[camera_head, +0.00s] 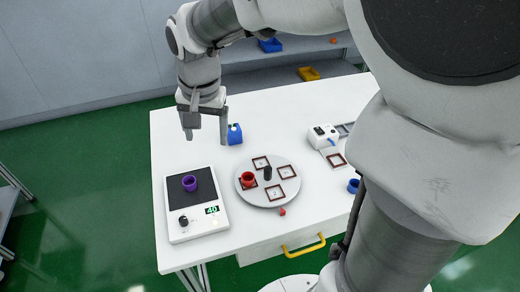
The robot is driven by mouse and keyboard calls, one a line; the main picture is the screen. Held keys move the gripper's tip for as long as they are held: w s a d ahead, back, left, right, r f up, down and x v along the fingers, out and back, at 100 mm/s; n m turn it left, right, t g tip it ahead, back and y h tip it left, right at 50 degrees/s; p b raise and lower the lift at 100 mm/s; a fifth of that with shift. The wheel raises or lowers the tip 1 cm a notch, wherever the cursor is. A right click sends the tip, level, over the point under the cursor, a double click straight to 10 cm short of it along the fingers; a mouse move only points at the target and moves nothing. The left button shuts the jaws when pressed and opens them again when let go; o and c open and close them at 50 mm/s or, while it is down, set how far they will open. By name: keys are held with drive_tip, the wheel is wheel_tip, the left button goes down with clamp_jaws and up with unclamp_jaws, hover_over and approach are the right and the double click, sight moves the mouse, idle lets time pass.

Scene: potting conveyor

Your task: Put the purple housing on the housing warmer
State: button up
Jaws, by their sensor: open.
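The purple housing (190,183) is a small open ring. It rests on the dark plate of the housing warmer (199,226), near the plate's middle. The warmer is a flat white unit at the left of the table, with a black knob and a display that reads 40. My gripper (207,137) points down with its fingers apart and nothing between them. It is above the table's far left part, behind the warmer and apart from the housing.
A round grey turntable (265,202) with square frames, a red housing (248,179) and a dark upright piece (268,173) stands right of the warmer. A blue container (235,134) is close to my gripper. A white device (322,135) stands farther right. A blue ring (353,186) is near my arm.

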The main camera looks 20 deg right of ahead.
drive_tip(key=s+d+r+n+t, duration=0.1)
drive_tip(key=s+d+r+n, duration=0.1)
drive_tip(key=s, duration=0.6)
drive_tip(key=s+d+r+n+t, duration=0.2)
drive_tip(key=s+d, duration=0.3)
drive_tip(key=s, duration=0.3)
drive_tip(key=shift+s+d+n, duration=0.25)
drive_tip(key=shift+n, duration=0.35)
drive_tip(key=shift+r, duration=0.15)
drive_tip(key=shift+c, duration=0.3)
